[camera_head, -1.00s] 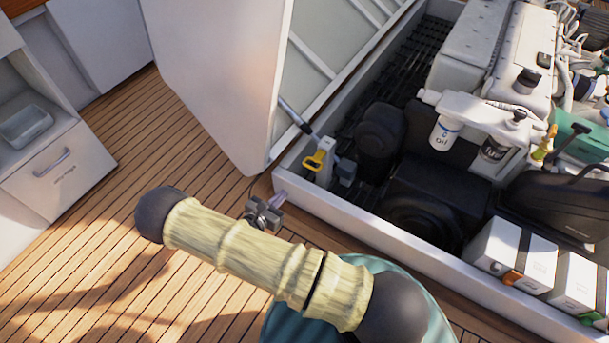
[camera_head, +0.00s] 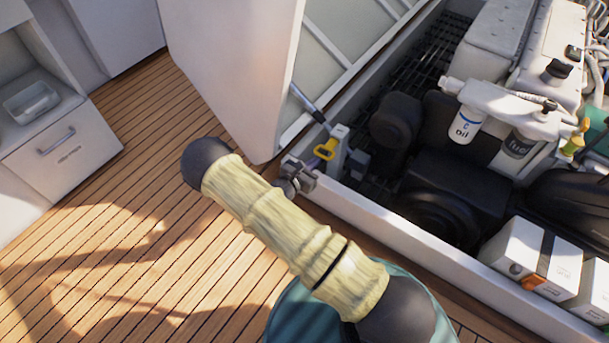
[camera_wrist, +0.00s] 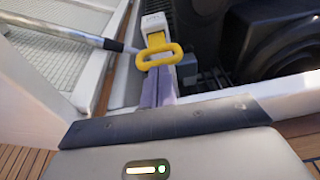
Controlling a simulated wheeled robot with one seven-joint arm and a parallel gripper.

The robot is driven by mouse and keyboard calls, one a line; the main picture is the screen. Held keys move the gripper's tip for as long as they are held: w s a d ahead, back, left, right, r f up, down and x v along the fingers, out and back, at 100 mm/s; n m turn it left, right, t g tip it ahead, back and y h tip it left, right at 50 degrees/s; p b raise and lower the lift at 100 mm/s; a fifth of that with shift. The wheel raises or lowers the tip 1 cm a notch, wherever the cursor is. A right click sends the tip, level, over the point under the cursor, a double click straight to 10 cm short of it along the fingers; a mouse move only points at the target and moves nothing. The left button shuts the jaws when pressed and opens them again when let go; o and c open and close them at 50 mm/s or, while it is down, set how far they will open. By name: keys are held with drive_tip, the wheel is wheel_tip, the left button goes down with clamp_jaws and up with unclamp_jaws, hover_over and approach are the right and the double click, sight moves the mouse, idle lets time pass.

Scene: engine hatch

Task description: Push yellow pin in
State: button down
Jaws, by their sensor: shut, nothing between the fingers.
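The yellow pin (camera_head: 325,149) has a loop handle and sits in a pale bracket (camera_head: 340,141) at the near left corner of the engine bay. It also shows in the wrist view (camera_wrist: 158,57), upper centre, with its loop facing me. My gripper (camera_head: 288,168) is at the bay's white rim, just in front and to the left of the pin. In the wrist view my gripper's fingers (camera_wrist: 158,88) are shut together and empty, with their tips just below the loop. I cannot tell whether they touch it.
A grey strut (camera_head: 307,104) runs from the bracket area towards the raised white hatch (camera_head: 235,75). The white bay rim (camera_head: 400,230) lies beside my gripper. A black engine part (camera_head: 395,128) stands right of the pin. The wooden deck (camera_head: 110,230) at left is clear.

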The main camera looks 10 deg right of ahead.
drive_tip(key=shift+w+d+f, duration=0.1)
drive_tip(key=shift+w+d, duration=0.4)
drive_tip(key=shift+r+p+x, duration=0.2)
drive_tip(key=shift+p+x, duration=0.25)
drive_tip(key=shift+x, duration=0.4)
drive_tip(key=shift+r+p+x, duration=0.2)
drive_tip(key=shift+p+x, duration=0.3)
drive_tip(key=shift+x, duration=0.4)
drive_tip(key=shift+r+p+x, duration=0.2)
drive_tip(key=shift+p+x, duration=0.25)
drive_tip(key=shift+x, duration=0.4)
drive_tip(key=shift+w+d+r, duration=0.15)
drive_tip(key=shift+d, duration=0.05)
